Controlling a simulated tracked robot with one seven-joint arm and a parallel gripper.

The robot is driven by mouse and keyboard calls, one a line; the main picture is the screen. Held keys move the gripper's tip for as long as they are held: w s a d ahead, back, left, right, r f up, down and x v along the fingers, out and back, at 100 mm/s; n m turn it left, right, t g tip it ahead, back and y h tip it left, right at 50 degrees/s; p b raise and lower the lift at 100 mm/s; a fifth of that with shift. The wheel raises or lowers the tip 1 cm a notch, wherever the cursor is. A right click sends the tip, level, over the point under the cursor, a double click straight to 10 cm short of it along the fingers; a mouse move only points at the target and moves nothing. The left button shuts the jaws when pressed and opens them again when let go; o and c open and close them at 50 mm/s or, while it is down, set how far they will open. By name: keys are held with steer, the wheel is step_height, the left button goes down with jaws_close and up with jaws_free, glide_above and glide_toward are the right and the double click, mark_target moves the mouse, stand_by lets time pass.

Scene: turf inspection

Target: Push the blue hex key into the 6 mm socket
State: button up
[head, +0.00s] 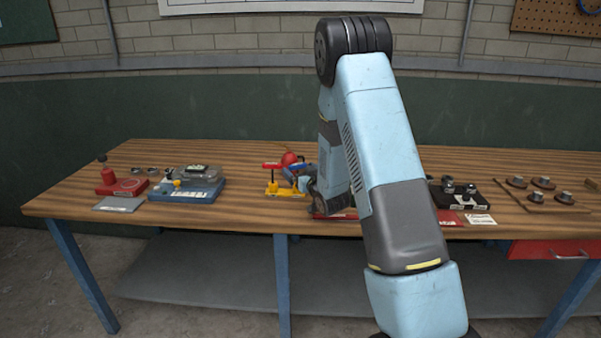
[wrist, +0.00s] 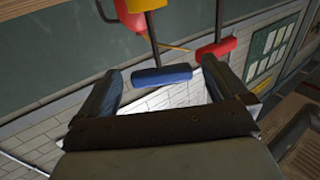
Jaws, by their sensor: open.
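The blue hex key (wrist: 162,76) shows in the wrist view as a blue bar handle with a dark shaft. Its handle lies between the fingertips of my gripper (wrist: 160,70), with visible gaps to both fingers. The gripper is open and empty. In the head view the red handle (head: 272,166) stands above a yellow stand (head: 285,191), and my arm partly covers this area. I cannot make out the 6 mm socket in either view.
On the wooden bench (head: 240,152), a blue-grey box (head: 188,190) and a red device (head: 121,186) stand to the left. A black block with knobs (head: 460,196) and a board with several round pieces (head: 540,195) are to the right. Bare bench lies left of the yellow stand.

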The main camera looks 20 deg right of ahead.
steer(key=shift+r, duration=0.15)
steer(key=shift+r, duration=0.3)
steer(key=s+r, duration=1.2)
steer(key=s, duration=0.2)
steer(key=shift+a, duration=0.1)
steer(key=s+r+g+h, duration=0.1)
steer(key=s+r+g, duration=0.2)
steer(key=s, duration=0.7)
steer(key=s+r+m+g+h, duration=0.1)
steer(key=s+g, duration=0.4)
steer(key=s, duration=0.6)
steer(key=s+r+m+g+h, duration=0.1)
steer(key=s+r+g, duration=0.3)
steer(key=s, duration=0.7)
steer(key=shift+s+a+r, duration=0.25)
steer(key=shift+a+r, duration=0.05)
steer(key=shift+a, duration=0.05)
